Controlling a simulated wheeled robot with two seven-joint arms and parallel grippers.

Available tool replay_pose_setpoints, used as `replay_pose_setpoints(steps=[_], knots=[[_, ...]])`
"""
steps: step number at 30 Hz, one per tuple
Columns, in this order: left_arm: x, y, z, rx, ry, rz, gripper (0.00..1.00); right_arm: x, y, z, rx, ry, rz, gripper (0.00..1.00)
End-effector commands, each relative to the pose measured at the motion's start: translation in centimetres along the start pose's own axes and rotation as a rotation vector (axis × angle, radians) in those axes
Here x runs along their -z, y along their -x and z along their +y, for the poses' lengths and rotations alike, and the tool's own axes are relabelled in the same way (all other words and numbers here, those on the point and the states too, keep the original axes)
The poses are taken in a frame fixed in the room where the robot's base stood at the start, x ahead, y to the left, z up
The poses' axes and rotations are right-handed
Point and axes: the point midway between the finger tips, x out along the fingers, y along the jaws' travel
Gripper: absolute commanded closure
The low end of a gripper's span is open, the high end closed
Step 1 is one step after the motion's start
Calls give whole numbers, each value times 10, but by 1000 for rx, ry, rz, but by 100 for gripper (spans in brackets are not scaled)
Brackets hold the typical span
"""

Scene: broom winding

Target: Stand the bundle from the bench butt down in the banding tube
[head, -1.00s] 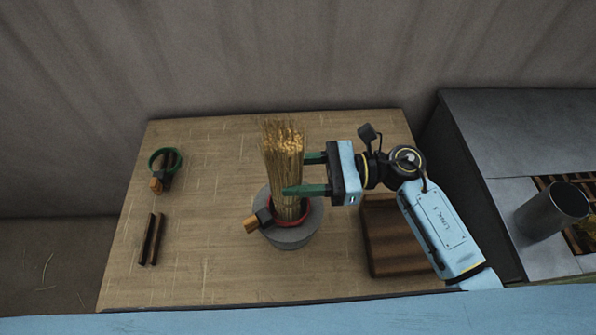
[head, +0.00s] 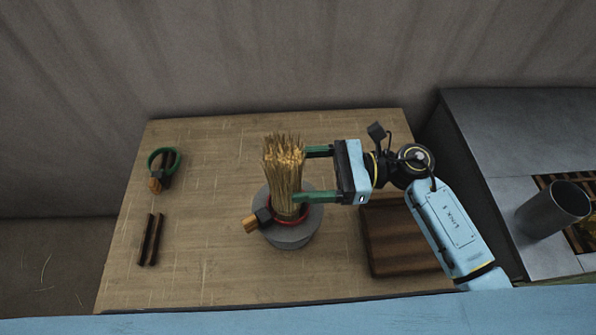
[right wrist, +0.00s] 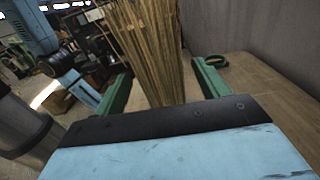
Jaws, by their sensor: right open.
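A red band clamp (head: 290,217) with an orange-tipped handle (head: 252,223) circles the bundle at the tube's mouth. The butt end is hidden. My right gripper (head: 306,174) is open, its green fingers reaching in from the right at the bundle's right side. In the right wrist view the bundle (right wrist: 148,45) rises ahead, between the two spread fingers in the picture. My left gripper is not in view.
A green ring clamp (head: 163,162) and two dark sticks (head: 150,240) lie at the bench's left. A dark wooden block (head: 398,245) sits right of the tube under my right arm. A metal cylinder (head: 553,210) stands on the counter at right. The bench's front left is clear.

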Motion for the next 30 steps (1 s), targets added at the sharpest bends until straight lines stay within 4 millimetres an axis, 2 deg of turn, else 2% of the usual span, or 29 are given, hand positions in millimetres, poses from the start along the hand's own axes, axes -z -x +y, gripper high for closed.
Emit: replay_pose_setpoints(steps=[9, 15, 21, 30], knots=[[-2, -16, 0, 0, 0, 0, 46, 3, 72, 0, 2, 0, 5, 26], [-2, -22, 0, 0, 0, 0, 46, 2, 104, 0, 1, -1, 3, 26], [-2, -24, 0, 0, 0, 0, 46, 0, 117, 0, 0, 0, 1, 26], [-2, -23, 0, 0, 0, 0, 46, 0, 118, 0, 0, 0, 0, 26]])
